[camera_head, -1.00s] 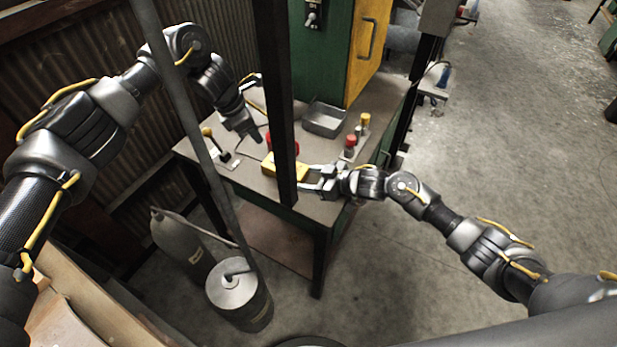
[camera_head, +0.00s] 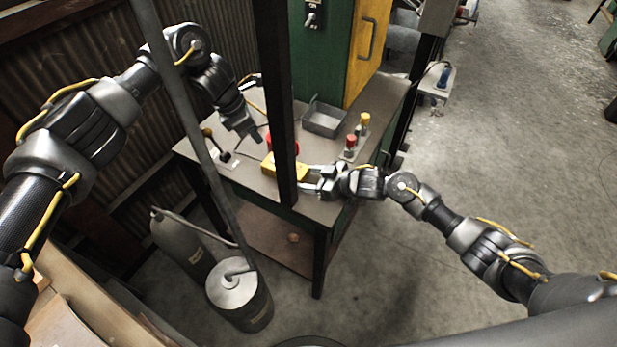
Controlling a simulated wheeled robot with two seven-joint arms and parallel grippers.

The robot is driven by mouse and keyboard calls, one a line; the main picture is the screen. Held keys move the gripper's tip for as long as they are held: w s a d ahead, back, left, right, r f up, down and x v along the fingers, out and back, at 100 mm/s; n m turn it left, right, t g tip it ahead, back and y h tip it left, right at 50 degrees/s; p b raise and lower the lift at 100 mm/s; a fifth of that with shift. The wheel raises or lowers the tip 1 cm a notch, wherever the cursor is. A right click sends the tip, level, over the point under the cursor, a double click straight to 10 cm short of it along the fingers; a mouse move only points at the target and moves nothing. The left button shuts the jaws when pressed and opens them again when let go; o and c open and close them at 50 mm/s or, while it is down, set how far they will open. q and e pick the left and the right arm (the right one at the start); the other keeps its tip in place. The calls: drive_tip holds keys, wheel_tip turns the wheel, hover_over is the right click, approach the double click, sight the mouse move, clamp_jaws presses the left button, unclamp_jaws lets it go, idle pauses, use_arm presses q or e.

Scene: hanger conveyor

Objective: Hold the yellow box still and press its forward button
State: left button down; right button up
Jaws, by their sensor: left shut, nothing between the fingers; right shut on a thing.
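The yellow box (camera_head: 267,166) lies on the table, partly hidden behind a dark upright post. A red button (camera_head: 268,141) shows at its far side; other buttons on it cannot be made out. My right gripper (camera_head: 312,179) is shut on the right end of the box, with its fingertips partly behind the post. My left gripper (camera_head: 257,139) is shut and empty, pointing down beside the red button at the box's far left. I cannot tell whether its tip touches the box.
The dark post (camera_head: 280,100) stands before the table (camera_head: 240,182). A lever on a plate (camera_head: 225,158) is at left. A grey tray (camera_head: 324,122) and red- and yellow-capped posts (camera_head: 350,142) stand behind. A small round thing (camera_head: 293,238) lies on the lower shelf. Grey cylinders (camera_head: 240,295) stand on the floor.

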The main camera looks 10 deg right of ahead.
idle(0.4)
use_arm(q)
wheel_tip(320, 180, down, 4)
drive_tip(key=s, duration=0.2)
drive_tip(key=w+d+r+t, duration=0.2)
drive_tip(key=d+r+t, duration=0.1)
drive_tip(key=r+t, duration=0.2)
drive_tip(key=shift+d+r+t+h, duration=0.15)
drive_tip(key=shift+r+t+h, duration=0.25)
drive_tip(key=shift+t, duration=0.5)
approach(271, 153)
drive_tip(key=shift+w+d+f, duration=0.2)
drive_tip(key=shift+w+d, duration=0.1)
drive_tip(key=shift+d, duration=0.35)
drive_tip(key=shift+w+d+f, duration=0.25)
drive_tip(key=shift+w+d, duration=0.05)
drive_tip(key=shift+d, duration=0.35)
drive_tip(key=shift+w+d+f, duration=0.2)
drive_tip(key=shift+w+d, duration=0.1)
drive_tip(key=shift+d, duration=0.35)
drive_tip(key=shift+f, duration=0.2)
drive_tip(key=shift+f, duration=0.25)
